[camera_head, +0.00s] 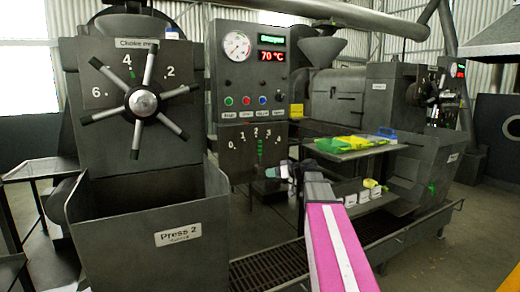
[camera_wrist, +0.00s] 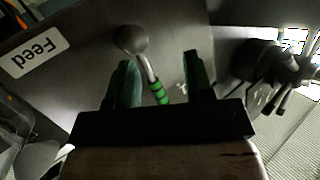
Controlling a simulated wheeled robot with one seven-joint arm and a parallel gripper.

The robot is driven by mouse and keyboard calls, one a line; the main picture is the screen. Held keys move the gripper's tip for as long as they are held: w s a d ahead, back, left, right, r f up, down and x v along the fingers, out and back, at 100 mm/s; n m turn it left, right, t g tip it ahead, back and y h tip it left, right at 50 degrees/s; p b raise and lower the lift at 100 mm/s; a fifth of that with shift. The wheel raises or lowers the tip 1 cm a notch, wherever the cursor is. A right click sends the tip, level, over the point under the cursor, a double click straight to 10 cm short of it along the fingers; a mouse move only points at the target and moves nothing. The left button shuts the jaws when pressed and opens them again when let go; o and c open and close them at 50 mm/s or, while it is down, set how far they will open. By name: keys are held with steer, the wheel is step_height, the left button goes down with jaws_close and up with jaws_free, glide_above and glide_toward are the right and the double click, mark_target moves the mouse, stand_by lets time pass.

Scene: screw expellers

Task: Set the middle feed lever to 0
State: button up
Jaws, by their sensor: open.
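The middle feed lever (camera_head: 260,150), with green bands, stands on the dark panel under the number scale. It points up, roughly between the 2 and the 3. In the wrist view the lever (camera_wrist: 155,82) shows a round pivot, a metal shaft and a green-banded grip, beside an upside-down "Feed" label (camera_wrist: 38,53). My gripper (camera_head: 270,173) is open, just below and right of the lever in the head view. In the wrist view its green fingers (camera_wrist: 160,75) appear on either side of the lever. I see no contact; depth is hard to tell.
The spoked choke wheel (camera_head: 144,102) and the Press 2 bin (camera_head: 150,235) stand to the left. Buttons (camera_head: 246,100) and a gauge (camera_head: 236,45) are above the lever. A tray with green and yellow items (camera_head: 345,148) juts out to the right.

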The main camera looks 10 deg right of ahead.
steer(key=n+t+y, duration=0.2)
glide_toward(260, 153)
step_height(260, 153, up, 3)
steer(key=x, duration=1)
steer(key=shift+w+f, duration=0.3)
steer(key=shift+w, duration=0.25)
jaws_close()
